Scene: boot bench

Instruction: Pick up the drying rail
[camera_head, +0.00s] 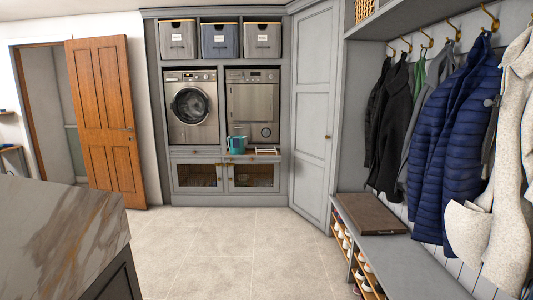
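A small pale, slatted item (266,151), which may be the drying rail, lies on the pull-out ledge (215,154) below the right-hand machine. It is far off and too small to make out clearly. A teal bucket or jug (237,144) stands on the same ledge just to its left. Neither of my grippers is in view.
A marble-topped island (60,225) fills the near left. A grey bench (405,265) with shoes beneath and hanging coats (455,140) line the right. A wooden door (105,120) stands open at the left. Tiled floor (235,245) between is clear.

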